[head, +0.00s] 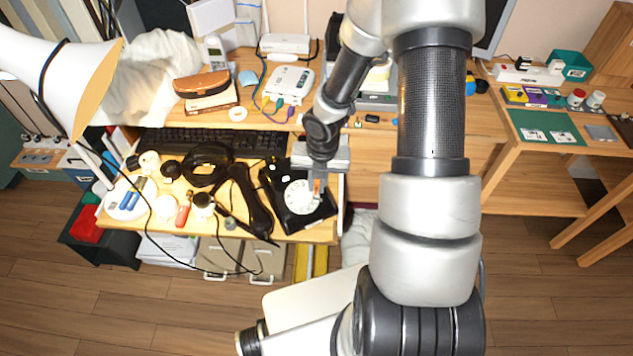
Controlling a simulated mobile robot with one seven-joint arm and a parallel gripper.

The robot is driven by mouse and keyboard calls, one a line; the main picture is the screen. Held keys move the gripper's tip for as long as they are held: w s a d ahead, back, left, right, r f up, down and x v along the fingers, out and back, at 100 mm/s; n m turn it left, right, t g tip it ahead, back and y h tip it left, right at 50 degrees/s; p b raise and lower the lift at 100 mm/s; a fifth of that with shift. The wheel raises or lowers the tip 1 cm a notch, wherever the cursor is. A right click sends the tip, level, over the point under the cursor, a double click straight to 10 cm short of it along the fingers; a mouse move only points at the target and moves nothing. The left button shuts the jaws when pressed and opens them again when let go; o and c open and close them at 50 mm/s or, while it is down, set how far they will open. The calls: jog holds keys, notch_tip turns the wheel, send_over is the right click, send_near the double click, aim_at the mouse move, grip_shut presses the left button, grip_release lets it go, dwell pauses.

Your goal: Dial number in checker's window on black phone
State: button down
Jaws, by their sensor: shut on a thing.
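The black phone (273,186) sits at the right end of the pulled-out shelf of the desk. Its round white dial (299,197) faces up. The black handset (249,200) lies off the phone, just to its left. My gripper (317,188) points down at the right edge of the dial, with a small orange-red piece at its tip. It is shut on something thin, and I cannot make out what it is. The fingertips look to be at the dial, but I cannot tell whether they touch it. The checker's window is not identifiable in this view.
A black keyboard (213,141) lies behind the phone. A white lamp (75,80) leans in at the left. A white router box (289,84) stands on the desk behind. A side table (550,125) is at right.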

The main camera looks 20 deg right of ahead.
jog(key=shift+s+f, duration=0.2)
jog(key=shift+s, duration=0.1)
jog(key=shift+s+r+p, duration=0.3)
jog(key=shift+r+p, duration=0.5)
jog(key=shift+r, duration=0.15)
jog(key=shift+s+f, duration=0.1)
jog(key=shift+f, duration=0.05)
jog(key=shift+s+a+f+b, duration=0.2)
jog(key=shift+s+a+b, duration=0.2)
jog(key=shift+s+b, duration=0.3)
jog(key=shift+s+a, duration=0.2)
jog(key=shift+s, duration=0.1)
jog(key=shift+w+f+b, duration=0.3)
jog(key=shift+f+b, duration=0.15)
